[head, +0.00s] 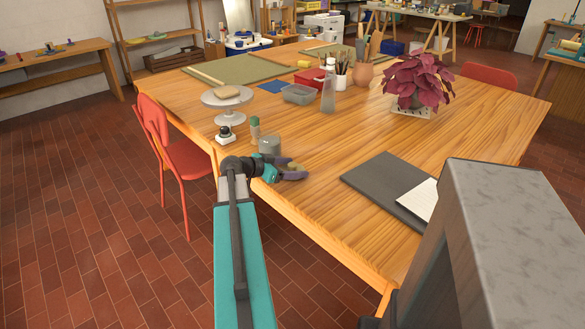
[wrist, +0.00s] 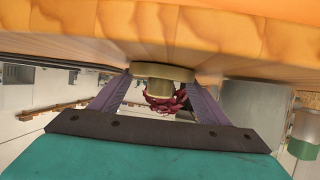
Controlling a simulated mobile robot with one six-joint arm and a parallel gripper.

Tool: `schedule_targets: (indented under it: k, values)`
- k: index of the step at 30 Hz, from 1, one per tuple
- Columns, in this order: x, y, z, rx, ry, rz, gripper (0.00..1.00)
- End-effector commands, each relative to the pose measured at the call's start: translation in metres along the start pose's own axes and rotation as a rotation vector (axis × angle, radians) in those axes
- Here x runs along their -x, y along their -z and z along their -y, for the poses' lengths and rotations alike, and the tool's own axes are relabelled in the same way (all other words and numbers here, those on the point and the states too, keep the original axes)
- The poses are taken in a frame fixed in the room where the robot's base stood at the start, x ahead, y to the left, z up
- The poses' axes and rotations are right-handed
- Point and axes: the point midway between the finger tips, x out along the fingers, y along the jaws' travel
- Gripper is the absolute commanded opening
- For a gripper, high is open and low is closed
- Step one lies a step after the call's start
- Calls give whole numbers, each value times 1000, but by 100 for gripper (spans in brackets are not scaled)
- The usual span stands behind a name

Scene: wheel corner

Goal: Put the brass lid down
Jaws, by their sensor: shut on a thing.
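My gripper (head: 292,174) is low over the near left part of the wooden table and shut on the brass lid (head: 294,166). In the wrist view, the lid (wrist: 160,72) sits between the two purple-grey fingers (wrist: 160,84), its flat disc close to the wood and its narrower part on the other side. That view shows the tabletop along its upper edge. I cannot tell whether the lid touches the table. A grey canister (head: 269,145) stands just behind my gripper, and also shows in the wrist view (wrist: 250,105).
A dark mat (head: 380,180) with paper lies to the right. A potted red plant (head: 418,80) stands farther back. The wood between gripper and mat is clear.

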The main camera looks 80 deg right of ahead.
Motion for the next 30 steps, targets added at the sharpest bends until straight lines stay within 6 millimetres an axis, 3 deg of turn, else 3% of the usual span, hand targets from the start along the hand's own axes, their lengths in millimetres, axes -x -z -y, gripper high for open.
schedule_targets:
  k: [12, 13, 16, 30]
  values:
    - [-1, -3, 0, 0, 0, -1, 48]
    - [-1, -3, 0, 0, 0, 0, 71]
    - [-1, -2, 0, 0, 0, 0, 88]
    - [0, 0, 0, 0, 0, 0, 88]
